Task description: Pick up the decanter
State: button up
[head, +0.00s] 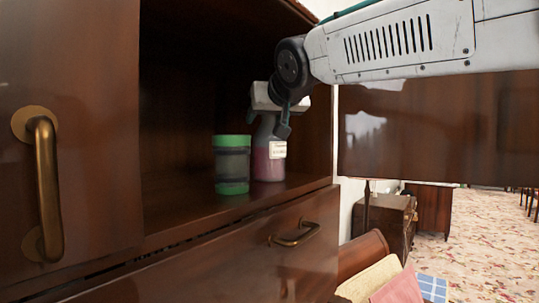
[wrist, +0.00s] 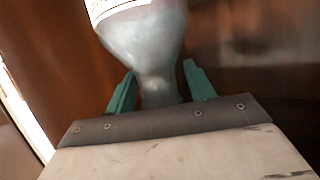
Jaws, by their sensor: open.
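The decanter (head: 269,162) stands upright inside the open wooden cabinet, with pinkish contents and a white label. My gripper (head: 268,122) is at its top, with the fingers pointing down. In the wrist view, the decanter (wrist: 146,42) shows greyish glass, with its neck between the two green fingers of my gripper (wrist: 160,70). The fingers are open, with a gap visible on each side of the neck. The head view partly hides the decanter's top behind my gripper.
A jar with a green lid (head: 232,164) stands just left of the decanter on the cabinet shelf (head: 190,212). The cabinet's right side wall is close to the decanter. A closed door with a brass handle (head: 46,190) is at the left. A drawer (head: 285,245) lies below.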

grip_shut()
dwell(1.3)
